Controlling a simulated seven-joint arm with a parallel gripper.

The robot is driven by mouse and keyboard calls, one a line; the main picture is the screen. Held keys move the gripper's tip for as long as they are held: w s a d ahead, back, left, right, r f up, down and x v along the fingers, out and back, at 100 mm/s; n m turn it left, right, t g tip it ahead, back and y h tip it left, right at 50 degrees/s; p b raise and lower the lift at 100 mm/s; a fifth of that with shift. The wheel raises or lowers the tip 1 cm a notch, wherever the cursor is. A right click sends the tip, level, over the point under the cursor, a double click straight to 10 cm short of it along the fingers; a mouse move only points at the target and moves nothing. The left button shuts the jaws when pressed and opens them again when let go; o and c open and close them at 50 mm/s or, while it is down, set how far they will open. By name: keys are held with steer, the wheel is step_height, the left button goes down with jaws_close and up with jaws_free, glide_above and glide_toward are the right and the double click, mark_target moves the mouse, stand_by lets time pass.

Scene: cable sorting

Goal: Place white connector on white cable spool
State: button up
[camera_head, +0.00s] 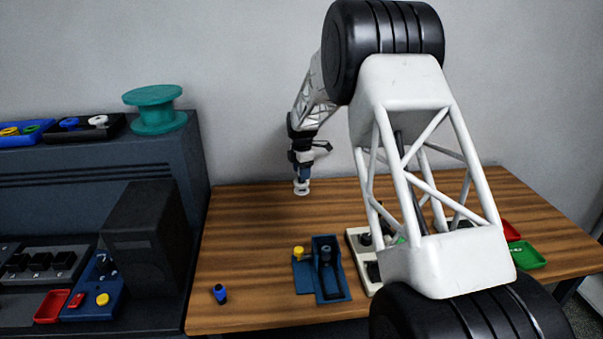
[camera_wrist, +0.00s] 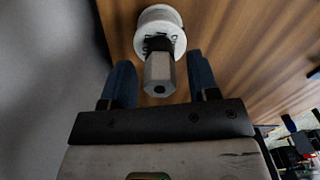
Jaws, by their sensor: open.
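The white cable spool (camera_head: 301,190) stands on the wooden table near its back edge, below my gripper (camera_head: 302,176). It also shows at the top of the wrist view (camera_wrist: 170,17). The pale connector (camera_wrist: 159,72), with a hexagonal body and a dark part, overlaps the spool in that view. It appears to stand on the spool, though the contact is not clear. My gripper's two blue fingers (camera_wrist: 161,82) are open on either side of the connector, with a gap visible at each side. In the head view the connector is hidden or too small to make out.
A blue holder (camera_head: 330,290), a yellow connector (camera_head: 299,252) and a blue connector (camera_head: 220,294) are at the table's front. A pale tray (camera_head: 354,238) and a green tray (camera_head: 526,256) are to the right. A teal spool (camera_head: 155,108) stands on the dark cabinet at left.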

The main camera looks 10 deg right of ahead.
step_height(320, 180, up, 12)
steer(key=shift+f, duration=0.25)
stand_by(0.3)
stand_by(0.7)
steer(key=s+d+r+m, duration=0.1)
steer(key=s+r+m, duration=0.35)
steer(key=s, duration=0.65)
steer(key=s+d+r+m+t, duration=0.1)
steer(key=s+r+m, duration=0.3)
steer(key=s, duration=0.6)
steer(key=s+d+r+m, duration=0.2)
steer(key=s+r, duration=0.3)
steer(key=s, duration=0.6)
steer(key=s+f+m, duration=0.2)
steer(key=s+m, duration=0.1)
steer(key=s, duration=0.7)
steer(key=s+d+f+m+t, duration=0.1)
steer(key=s+m, duration=0.3)
steer(key=s, duration=0.7)
steer(key=s+f+m, duration=0.2)
steer(key=s+m, duration=0.1)
steer(key=s, duration=0.7)
steer(key=shift+s+d+f+m+t, duration=0.2)
steer(key=shift+s+f+m+t, duration=0.05)
steer(key=shift+f+m+t, duration=0.1)
